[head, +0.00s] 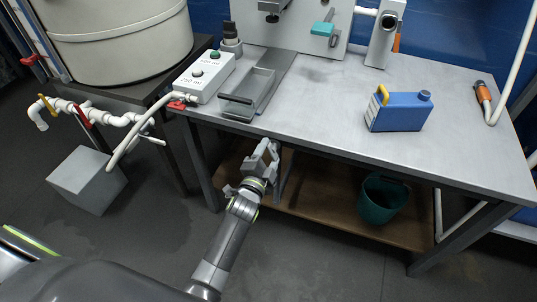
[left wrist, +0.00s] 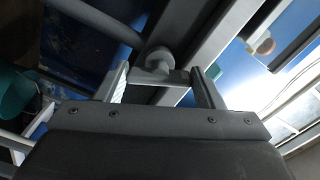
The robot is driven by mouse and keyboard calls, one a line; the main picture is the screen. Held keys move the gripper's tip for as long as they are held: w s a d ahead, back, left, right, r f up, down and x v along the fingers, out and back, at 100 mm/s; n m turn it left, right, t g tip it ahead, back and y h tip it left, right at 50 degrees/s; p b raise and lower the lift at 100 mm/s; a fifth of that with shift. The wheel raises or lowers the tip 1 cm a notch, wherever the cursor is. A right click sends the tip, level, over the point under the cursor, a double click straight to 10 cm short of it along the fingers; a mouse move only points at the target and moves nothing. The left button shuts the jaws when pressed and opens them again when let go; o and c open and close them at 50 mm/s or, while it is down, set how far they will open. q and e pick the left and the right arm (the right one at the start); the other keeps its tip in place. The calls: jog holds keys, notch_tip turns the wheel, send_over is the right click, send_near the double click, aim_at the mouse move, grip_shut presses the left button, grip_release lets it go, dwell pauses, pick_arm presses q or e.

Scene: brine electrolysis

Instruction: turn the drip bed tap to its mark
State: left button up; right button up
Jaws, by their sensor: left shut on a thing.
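My left gripper (head: 264,155) reaches up to the front edge of the metal table, below the grey tray. In the left wrist view its two fingers (left wrist: 160,76) stand on either side of a small grey tap (left wrist: 158,60) with a round hub and a flat crossbar. The gripper is shut on this tap's crossbar. I take it to be the drip bed tap; the head view hides it behind the gripper. I cannot make out its mark in either view. My right gripper is not in view.
The metal table (head: 330,105) holds a grey tray (head: 262,80), a white button box (head: 207,76) and a blue canister (head: 400,112). A teal bucket (head: 382,200) stands on the lower shelf. White pipes with yellow and red handles (head: 85,112) are at the left.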

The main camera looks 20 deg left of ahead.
pick_arm(q)
jog(key=n+p, duration=0.2)
jog(key=n, duration=0.6)
jog(key=shift+d, duration=0.1)
jog(key=shift+f+n+p, duration=0.1)
jog(key=shift+n+p, duration=1)
jog(key=shift+n, duration=1.4)
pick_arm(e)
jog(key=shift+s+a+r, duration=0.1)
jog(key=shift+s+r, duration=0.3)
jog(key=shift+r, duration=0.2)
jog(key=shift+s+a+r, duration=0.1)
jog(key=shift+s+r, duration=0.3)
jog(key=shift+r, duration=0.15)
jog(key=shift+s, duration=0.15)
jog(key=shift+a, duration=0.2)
pick_arm(q)
jog(key=o, duration=1)
jog(key=shift+d, duration=0.1)
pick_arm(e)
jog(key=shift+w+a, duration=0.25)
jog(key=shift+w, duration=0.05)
